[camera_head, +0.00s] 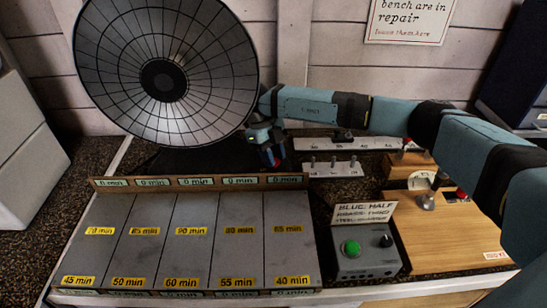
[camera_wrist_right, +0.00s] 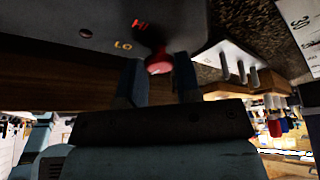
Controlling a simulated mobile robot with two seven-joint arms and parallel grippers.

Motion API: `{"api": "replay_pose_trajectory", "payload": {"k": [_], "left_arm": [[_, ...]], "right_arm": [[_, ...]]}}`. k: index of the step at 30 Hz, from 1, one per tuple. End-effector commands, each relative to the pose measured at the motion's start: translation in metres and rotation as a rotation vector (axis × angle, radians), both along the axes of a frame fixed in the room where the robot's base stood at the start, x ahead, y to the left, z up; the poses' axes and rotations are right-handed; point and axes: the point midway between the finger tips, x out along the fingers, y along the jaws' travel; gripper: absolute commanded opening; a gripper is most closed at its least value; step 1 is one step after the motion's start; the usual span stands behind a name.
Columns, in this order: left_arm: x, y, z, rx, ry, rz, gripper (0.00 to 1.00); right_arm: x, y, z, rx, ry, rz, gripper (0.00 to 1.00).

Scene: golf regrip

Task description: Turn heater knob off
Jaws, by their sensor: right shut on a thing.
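The heater (camera_head: 165,70) is a large round dish with a dark wire grid, standing at the back left of the bench. Its red knob (camera_wrist_right: 158,62) shows in the right wrist view on the dark base, beside the labels HI and LO. My right gripper (camera_head: 271,157) reaches in from the right to the base, just right of the dish. In the right wrist view its two fingers (camera_wrist_right: 158,75) stand on either side of the red knob, shut on it. The knob's exact setting cannot be told. My left gripper is not in view.
A grey timed board (camera_head: 190,240) with yellow minute labels lies in front of the heater. A grey box with a green button (camera_head: 351,247) stands to its right, near a wooden board (camera_head: 450,225). A small peg rack (camera_head: 332,168) is close to my right gripper.

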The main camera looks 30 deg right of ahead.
Motion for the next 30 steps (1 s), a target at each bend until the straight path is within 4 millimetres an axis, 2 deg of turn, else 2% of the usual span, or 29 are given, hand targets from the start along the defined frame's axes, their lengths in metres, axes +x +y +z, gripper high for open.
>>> {"api": "replay_pose_trajectory", "payload": {"k": [17,18,21,30], "left_arm": [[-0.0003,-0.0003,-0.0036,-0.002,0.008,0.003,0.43],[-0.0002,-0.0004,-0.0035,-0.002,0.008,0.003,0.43],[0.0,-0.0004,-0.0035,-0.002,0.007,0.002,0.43],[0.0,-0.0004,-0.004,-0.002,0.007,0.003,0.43]], "right_arm": [[0.0002,0.0001,0.0007,0.0,-0.001,0.036,0.08],[0.0001,0.0,0.0006,0.0,-0.001,0.036,0.34],[0.0001,0.0,0.0005,0.0,-0.001,0.036,0.56],[0.0007,0.0003,0.0017,0.001,-0.001,0.035,0.56]]}}
